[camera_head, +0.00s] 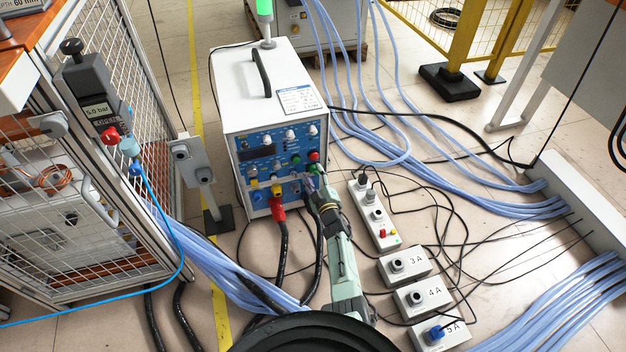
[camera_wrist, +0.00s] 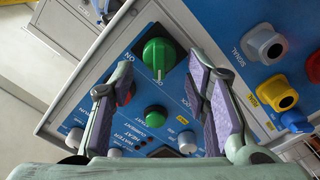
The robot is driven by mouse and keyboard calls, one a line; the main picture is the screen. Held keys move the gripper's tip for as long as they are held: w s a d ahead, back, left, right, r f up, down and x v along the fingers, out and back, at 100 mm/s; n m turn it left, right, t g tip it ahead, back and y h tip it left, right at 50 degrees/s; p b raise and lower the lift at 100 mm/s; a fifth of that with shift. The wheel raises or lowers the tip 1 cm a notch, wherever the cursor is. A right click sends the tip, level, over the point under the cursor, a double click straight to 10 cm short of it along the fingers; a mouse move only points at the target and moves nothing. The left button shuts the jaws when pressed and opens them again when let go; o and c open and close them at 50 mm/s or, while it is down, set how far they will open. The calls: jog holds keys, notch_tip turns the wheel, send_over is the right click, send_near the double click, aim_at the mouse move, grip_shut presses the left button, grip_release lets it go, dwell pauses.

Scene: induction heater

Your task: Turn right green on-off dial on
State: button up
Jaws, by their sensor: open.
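The green on-off dial (camera_wrist: 158,55) sits on the heater's blue front panel, with ON and OFF printed beside it. My gripper (camera_wrist: 160,78) is open, its purple-padded fingers spread left and right of the dial in the wrist view. I see no clear contact with the dial, and the depth gap is hard to judge. In the head view my gripper (camera_head: 309,184) is at the lower right of the panel of the white heater (camera_head: 262,90). The dial is hard to make out there.
A smaller green button (camera_wrist: 155,115) and a grey-white knob (camera_wrist: 187,141) are close by on the panel. Yellow (camera_wrist: 278,93) and blue (camera_wrist: 297,121) connectors stick out to the right. A power strip (camera_head: 375,215) stands right of the heater, with cables around it.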

jog(key=shift+w+a, duration=0.15)
jog(key=shift+w, duration=0.35)
jog(key=shift+c, duration=0.5)
grip_shut()
